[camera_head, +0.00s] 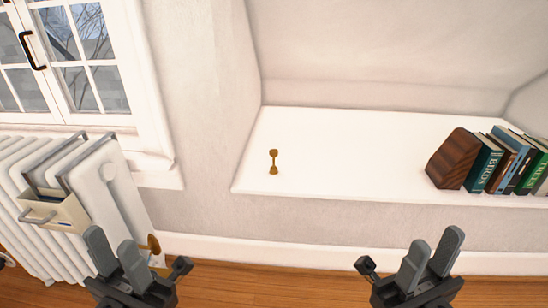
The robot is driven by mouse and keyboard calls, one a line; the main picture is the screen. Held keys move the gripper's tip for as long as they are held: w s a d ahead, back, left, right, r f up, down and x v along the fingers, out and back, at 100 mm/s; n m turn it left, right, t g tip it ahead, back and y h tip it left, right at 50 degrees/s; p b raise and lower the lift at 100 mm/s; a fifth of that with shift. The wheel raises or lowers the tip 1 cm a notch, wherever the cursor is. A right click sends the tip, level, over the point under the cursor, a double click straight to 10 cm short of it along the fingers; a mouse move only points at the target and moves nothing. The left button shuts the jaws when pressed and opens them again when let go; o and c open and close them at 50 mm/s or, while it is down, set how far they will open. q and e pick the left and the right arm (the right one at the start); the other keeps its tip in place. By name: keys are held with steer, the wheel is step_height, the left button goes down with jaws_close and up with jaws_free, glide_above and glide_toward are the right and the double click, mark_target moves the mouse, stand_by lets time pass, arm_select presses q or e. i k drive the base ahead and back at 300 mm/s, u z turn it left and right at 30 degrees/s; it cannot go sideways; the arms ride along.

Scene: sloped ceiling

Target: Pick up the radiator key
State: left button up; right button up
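A small brass-coloured radiator key (273,162) is on the white shelf (340,150), towards its left end and near the front edge. Nothing touches it. My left gripper (115,252) is at the lower left, in front of the radiator, with its fingers apart and nothing between them. My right gripper (430,254) is at the lower right, below the shelf front, also with its fingers apart and empty. Both grippers are well clear of the key.
A white radiator (110,190) with a hanging holder (55,212) stands at the left under a window (75,60). Several books (490,165) and a brown wooden block (452,158) stand at the shelf's right end. The shelf middle is clear. A sloped wall rises behind.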

mark_target(273, 153)
steer(key=u, duration=0.3)
steer(key=i, duration=1.15)
steer(key=z, duration=0.95)
steer(key=k, duration=0.9)
steer(key=u, duration=1.45)
